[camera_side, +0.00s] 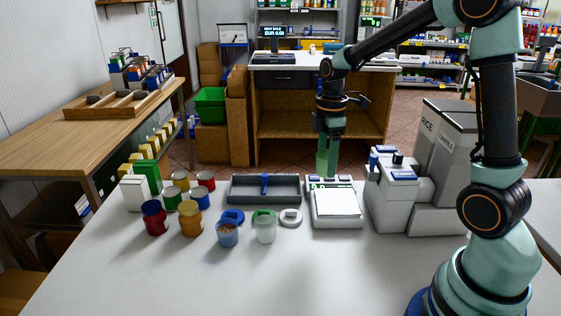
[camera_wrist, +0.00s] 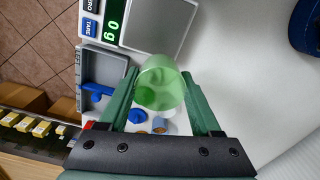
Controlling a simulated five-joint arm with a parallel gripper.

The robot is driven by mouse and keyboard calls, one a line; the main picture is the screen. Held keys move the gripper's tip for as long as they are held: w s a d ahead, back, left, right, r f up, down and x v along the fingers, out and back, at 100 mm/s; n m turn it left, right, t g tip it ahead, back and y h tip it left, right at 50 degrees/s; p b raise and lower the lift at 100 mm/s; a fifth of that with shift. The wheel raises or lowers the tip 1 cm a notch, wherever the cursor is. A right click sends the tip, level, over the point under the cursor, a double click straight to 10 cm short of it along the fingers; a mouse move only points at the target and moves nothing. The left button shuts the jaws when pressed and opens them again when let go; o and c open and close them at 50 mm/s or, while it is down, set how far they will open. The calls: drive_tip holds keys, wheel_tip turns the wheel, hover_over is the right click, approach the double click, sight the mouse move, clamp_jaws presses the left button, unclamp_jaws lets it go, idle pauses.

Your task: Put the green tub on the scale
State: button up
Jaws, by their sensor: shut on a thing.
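The green tub (camera_wrist: 160,85) is see-through and sits between the two fingers of my gripper (camera_wrist: 158,98) in the wrist view. The scale (camera_side: 337,204) stands on the white counter with a bare, light square plate. Its plate also shows in the wrist view (camera_wrist: 160,22), beside the tub and apart from it, and its display reads 0 g.
A grey tray (camera_side: 290,195) with a blue item is left of the scale. The front counter is clear.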

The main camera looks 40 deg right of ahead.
drive_tip(key=shift+s+d+f+m, duration=0.25)
drive_tip(key=shift+d+f+m, duration=0.35)
drive_tip(key=shift+f, duration=0.95)
drive_tip(key=shift+s+d+f+m, duration=0.3)
drive_tip(key=shift+d+f, duration=0.55)
drive_tip(key=shift+f, duration=0.7)
drive_tip(key=shift+s+d+f+m, duration=0.15)
drive_tip(key=shift+d+f+m, duration=0.5)
drive_tip(key=shift+f, duration=0.9)
drive_tip(key=shift+d+f, duration=0.1)
drive_tip(key=shift+f, duration=0.35)
drive_tip(key=o, duration=1.4)
drive_tip(key=shift+r, duration=0.1)
wheel_tip(320, 180, up, 8)
